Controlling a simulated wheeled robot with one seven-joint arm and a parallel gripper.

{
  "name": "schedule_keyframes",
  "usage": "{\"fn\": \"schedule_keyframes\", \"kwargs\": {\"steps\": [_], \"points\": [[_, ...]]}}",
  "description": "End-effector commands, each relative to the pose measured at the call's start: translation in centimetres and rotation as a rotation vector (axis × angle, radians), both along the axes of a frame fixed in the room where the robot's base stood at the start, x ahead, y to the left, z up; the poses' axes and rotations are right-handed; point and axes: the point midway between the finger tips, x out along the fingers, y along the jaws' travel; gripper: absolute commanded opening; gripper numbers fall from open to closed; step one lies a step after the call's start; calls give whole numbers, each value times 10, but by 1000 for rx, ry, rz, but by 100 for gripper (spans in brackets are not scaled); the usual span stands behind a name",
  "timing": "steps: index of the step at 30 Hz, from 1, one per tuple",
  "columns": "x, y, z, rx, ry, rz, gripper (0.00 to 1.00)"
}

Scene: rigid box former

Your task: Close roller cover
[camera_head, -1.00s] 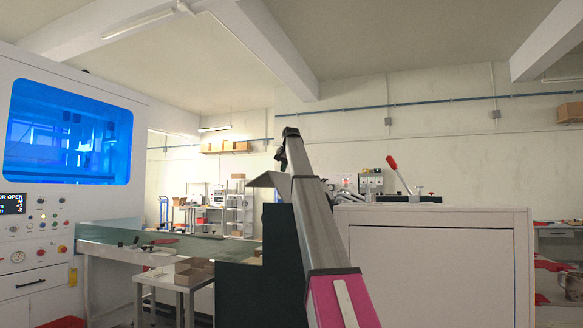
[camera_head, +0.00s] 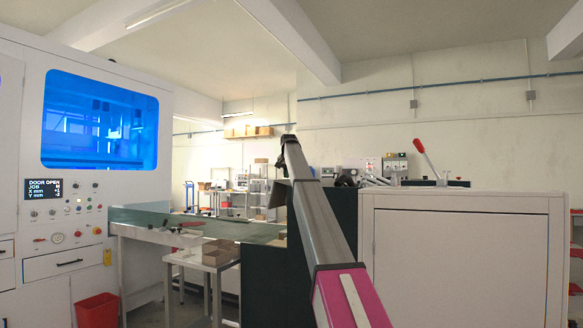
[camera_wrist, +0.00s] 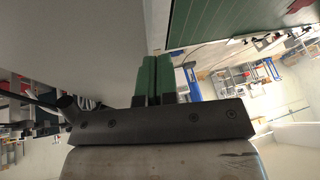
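A grey sloping panel (camera_head: 279,193), which looks like the roller cover, stands tilted at the top of a dark green machine body (camera_head: 265,265). My arm hides part of it. My gripper (camera_head: 281,162) is at the far end of my raised arm, close to the panel in the picture; contact cannot be told. In the wrist view my gripper (camera_wrist: 158,60) has its green fingers side by side, with only a thin dark line and nothing visible between them. A wide grey surface (camera_wrist: 95,40) lies just left of the fingers; I cannot tell whether it is the cover.
A green conveyor bed (camera_head: 240,232) runs left of the dark body, with a small table (camera_head: 215,258) in front. A white machine with a blue window (camera_head: 100,120) stands left, with a red bin (camera_head: 97,311) below. A white cabinet (camera_head: 460,265) stands close on the right.

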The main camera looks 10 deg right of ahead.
Motion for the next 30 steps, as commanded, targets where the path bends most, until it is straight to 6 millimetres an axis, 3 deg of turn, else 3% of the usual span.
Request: {"fn": "schedule_keyframes", "kwargs": {"steps": [6,12,22,30], "points": [[7,10,-31,-100,69,1,0],[7,11,-48,-114,77,0,0],[8,13,-64,-111,83,1,0],[8,12,-61,-113,79,0,0]]}}
